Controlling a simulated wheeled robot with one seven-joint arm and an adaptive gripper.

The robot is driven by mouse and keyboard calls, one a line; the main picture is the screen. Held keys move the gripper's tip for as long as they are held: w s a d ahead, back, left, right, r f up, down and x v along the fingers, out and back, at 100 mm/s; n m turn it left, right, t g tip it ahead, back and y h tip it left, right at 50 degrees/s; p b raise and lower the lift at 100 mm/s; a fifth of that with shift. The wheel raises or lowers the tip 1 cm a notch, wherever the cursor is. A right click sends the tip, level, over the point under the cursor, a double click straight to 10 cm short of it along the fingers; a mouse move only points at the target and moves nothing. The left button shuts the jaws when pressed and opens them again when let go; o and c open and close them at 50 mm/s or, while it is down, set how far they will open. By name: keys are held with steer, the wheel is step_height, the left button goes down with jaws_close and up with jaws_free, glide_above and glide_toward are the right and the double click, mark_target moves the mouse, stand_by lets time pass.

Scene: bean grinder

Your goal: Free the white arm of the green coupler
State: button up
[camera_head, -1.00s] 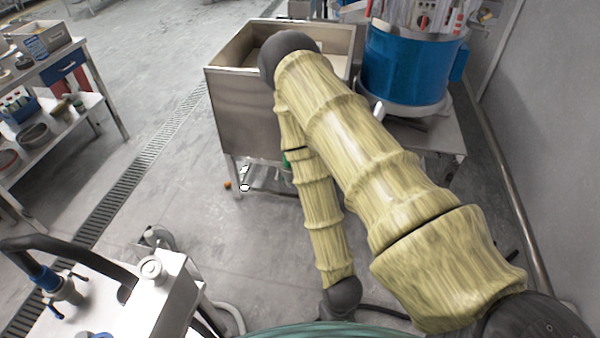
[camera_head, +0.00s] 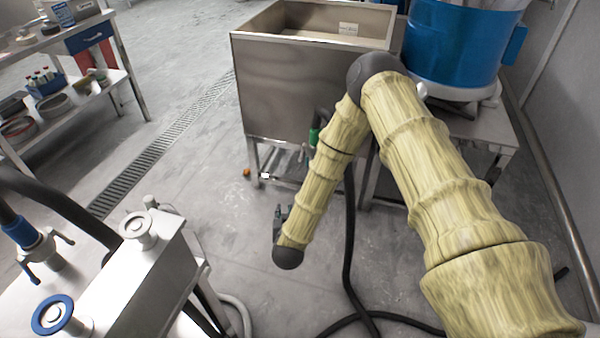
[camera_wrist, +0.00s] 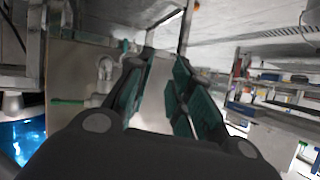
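The green coupler (camera_head: 314,136) shows in the head view as a small upright green piece below the front of the steel sink, just left of my forearm. Its white arm is too small to make out surely. My gripper (camera_head: 281,213) shows only in part in the head view, beyond my dark wrist, below and left of the coupler. In the wrist view my gripper (camera_wrist: 155,95) has its teal finger pads apart, with nothing held between them. A thin green piece (camera_wrist: 68,101) shows at the left of the wrist view; I cannot tell whether it is the coupler.
The steel sink (camera_head: 305,88) stands on legs, beside a blue drum (camera_head: 455,45) on a steel table. A black hose (camera_head: 349,220) runs down to the floor. A white machine (camera_head: 150,285) is at lower left, shelves (camera_head: 135,75) at upper left. Open floor lies between.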

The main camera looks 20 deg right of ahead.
steer(key=w+d+m+t+h+b, duration=0.2)
steer(key=w+h+b, duration=0.1)
steer(key=w, duration=0.3)
steer(key=m+h+b, duration=0.3)
steer(key=h+b, duration=0.2)
glide_toward(300, 159)
steer(key=b+x, duration=0.2)
steer(key=x, duration=0.7)
steer(key=shift+w+d, duration=0.3)
jaws_close()
